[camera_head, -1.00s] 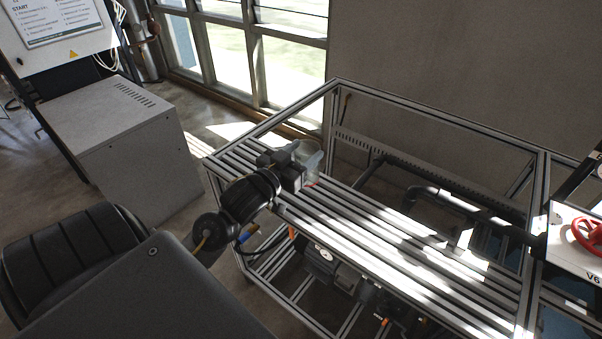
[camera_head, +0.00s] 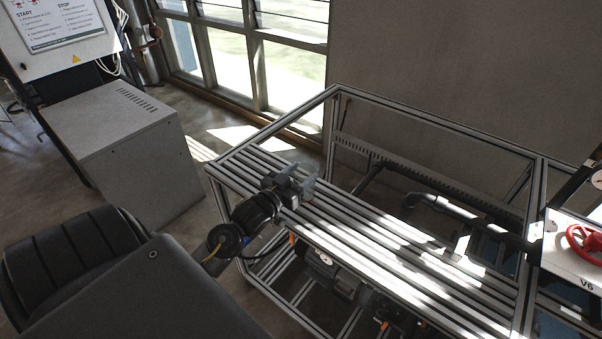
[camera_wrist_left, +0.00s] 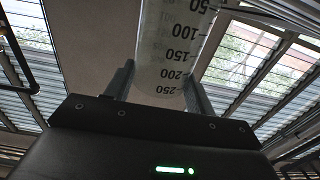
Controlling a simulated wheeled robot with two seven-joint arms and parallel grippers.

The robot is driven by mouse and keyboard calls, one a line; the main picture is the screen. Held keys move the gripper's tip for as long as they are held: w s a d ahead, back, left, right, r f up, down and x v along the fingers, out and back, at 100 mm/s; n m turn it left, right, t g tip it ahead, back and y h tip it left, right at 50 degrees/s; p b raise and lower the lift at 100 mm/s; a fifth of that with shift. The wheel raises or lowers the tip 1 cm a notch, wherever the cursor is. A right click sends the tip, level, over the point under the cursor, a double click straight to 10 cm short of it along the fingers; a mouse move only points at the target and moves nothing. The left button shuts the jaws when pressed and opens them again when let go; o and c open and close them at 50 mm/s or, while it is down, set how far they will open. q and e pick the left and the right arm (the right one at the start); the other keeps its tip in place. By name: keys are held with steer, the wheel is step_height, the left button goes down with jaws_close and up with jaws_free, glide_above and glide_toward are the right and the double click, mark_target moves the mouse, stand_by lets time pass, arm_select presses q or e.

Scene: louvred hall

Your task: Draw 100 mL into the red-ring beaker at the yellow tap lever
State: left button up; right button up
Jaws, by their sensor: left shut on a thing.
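My left gripper (camera_head: 297,183) is shut on a clear beaker (camera_head: 309,184) above the far left end of the slatted metal bench (camera_head: 395,246). No yellow tap lever shows in either view. My right gripper is not in view.
A metal frame rises behind the bench, with dark pipes (camera_head: 440,203) behind the slats. A white panel marked V6 with a red handwheel (camera_head: 584,243) is at the right edge. A grey cabinet (camera_head: 125,150) stands at the left. The bench slats are clear.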

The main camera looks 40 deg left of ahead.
arm_select(q)
steer(key=shift+f, duration=0.2)
steer(key=o, duration=1.3)
steer(key=shift+o, duration=0.2)
